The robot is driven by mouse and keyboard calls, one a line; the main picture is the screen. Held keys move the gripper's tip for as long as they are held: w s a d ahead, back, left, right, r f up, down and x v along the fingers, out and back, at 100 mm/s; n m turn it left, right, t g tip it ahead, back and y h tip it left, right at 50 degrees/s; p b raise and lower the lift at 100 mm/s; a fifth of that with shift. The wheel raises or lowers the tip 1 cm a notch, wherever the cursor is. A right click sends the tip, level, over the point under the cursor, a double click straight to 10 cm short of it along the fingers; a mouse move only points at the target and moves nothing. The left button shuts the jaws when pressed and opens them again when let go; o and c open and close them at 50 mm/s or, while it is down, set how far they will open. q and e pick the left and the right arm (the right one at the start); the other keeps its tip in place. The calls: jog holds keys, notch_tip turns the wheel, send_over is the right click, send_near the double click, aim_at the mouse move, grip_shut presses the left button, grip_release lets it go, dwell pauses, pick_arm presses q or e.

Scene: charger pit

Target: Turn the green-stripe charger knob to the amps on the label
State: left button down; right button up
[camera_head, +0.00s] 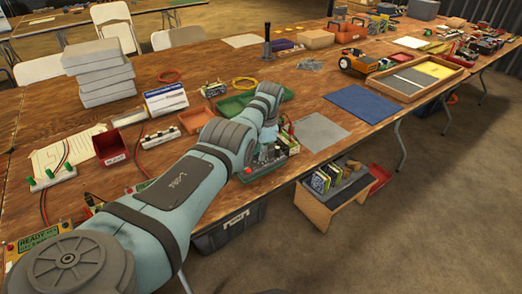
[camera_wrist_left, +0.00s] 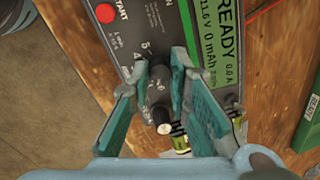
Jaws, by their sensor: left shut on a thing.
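The charger (camera_wrist_left: 120,28) fills the upper middle of the left wrist view. It has a dark face, a red START button (camera_wrist_left: 105,13) and a green band beside a READY display (camera_wrist_left: 222,50) showing 0 mAh and 0.0 A. My left gripper (camera_wrist_left: 160,66) is shut on the black knob (camera_wrist_left: 158,76), one finger on each side. Dial numbers around the knob are partly covered by the fingers. In the head view, my left gripper (camera_head: 268,152) is at a charger (camera_head: 288,150) by the table's front edge, largely hidden by my arm. My right gripper is not in view.
A black cylinder with a pale end (camera_wrist_left: 164,128) lies between the fingers, below the knob. Another charger (camera_head: 28,246) stands at lower left. A blue-headed card (camera_head: 166,98), too small to read, stands behind my arm. A grey mat (camera_head: 320,131) lies to the right.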

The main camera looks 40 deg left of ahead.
aim_at(264, 163)
pick_arm(q)
jog(key=shift+m, duration=1.4)
jog(key=shift+r, duration=0.1)
jog(key=shift+w, duration=0.1)
jog(key=c, duration=1.5)
grip_release()
jog(key=r, duration=0.4)
jog(key=d+r, duration=0.1)
jog(key=r, duration=0.2)
jog(key=d+r, duration=0.1)
jog(key=r, duration=0.3)
jog(key=shift+s+r, duration=0.35)
jog(key=shift+s, duration=0.05)
